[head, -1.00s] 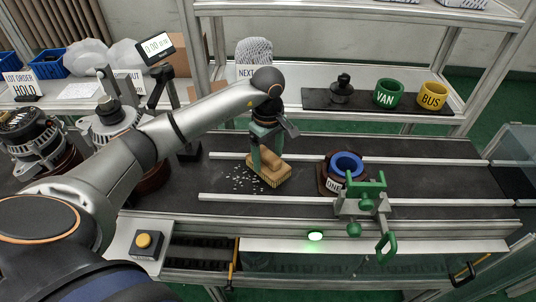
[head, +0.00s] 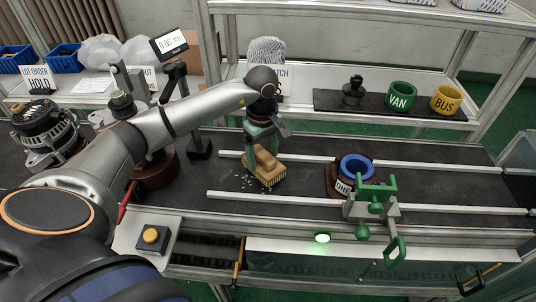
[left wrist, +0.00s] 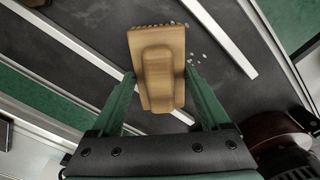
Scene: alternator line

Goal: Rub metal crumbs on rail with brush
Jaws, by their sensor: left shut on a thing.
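A wooden brush (head: 266,174) with pale bristles rests on or just above the dark belt, between two pale rails. The far rail (head: 310,159) and near rail (head: 330,205) run lengthwise. My left gripper (head: 264,152) is shut on the brush's raised grip from above; the brush also shows between the fingers in the left wrist view (left wrist: 160,78). Small silvery metal crumbs (head: 242,183) lie on the belt at the brush's left side, and a few show beside it in the left wrist view (left wrist: 190,60). The brush hides the belt under it. My right gripper is out of view.
A blue ring part (head: 355,165) sits on a brown carrier right of the brush, beside a green clamp (head: 376,190). A dark round base (head: 153,172) stands left. Green (head: 401,95) and yellow (head: 446,98) cups stand on the shelf behind.

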